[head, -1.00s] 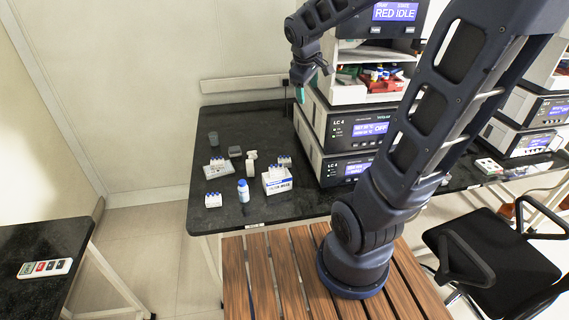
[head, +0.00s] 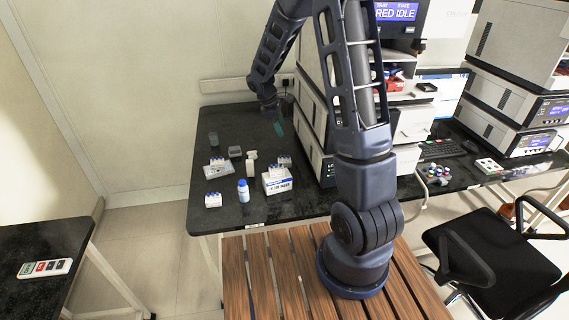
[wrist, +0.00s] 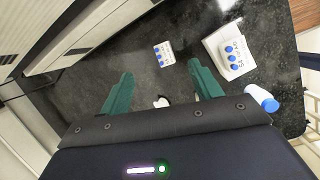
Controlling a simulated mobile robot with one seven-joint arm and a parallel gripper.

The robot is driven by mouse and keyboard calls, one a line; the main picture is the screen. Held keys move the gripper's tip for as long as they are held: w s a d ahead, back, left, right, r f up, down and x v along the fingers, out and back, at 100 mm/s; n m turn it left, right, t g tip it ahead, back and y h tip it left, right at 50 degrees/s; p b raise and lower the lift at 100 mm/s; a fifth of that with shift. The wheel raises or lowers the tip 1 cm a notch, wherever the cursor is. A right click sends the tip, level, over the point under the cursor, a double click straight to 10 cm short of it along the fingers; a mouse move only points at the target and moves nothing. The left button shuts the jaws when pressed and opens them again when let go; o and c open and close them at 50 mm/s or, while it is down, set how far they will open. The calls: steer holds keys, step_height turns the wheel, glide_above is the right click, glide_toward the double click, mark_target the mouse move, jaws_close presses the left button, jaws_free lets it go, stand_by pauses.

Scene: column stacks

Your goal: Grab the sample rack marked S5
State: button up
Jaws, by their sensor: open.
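My gripper (head: 279,127) hangs over the back right of the dark bench, its green fingers open and empty. In the wrist view the two fingers (wrist: 160,88) stand apart. A small white rack with blue caps (wrist: 165,53) lies beyond them on the bench. A white box (wrist: 211,46) carries blue-capped vials (wrist: 231,54) on top. The rack markings are too small to read surely, so I cannot tell which is S5.
A blue-capped bottle (head: 243,190) stands left of the box (head: 278,184). A white object (head: 251,164), a grey block (head: 235,152) and a dark cup (head: 213,139) stand farther back. Stacked instruments (head: 312,125) bound the right. The bench's back left is clear.

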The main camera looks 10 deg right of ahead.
steer(key=n, duration=0.2)
glide_toward(286, 160)
steer(key=shift+g+h, duration=0.3)
steer(key=shift+g, duration=0.2)
steer(key=x, duration=0.5)
steer(key=w+x, duration=0.1)
steer(key=x, duration=0.2)
steer(key=shift+a+f, duration=0.2)
steer(key=shift+f, duration=0.25)
steer(key=shift+c, duration=0.2)
steer(key=c, duration=1.1)
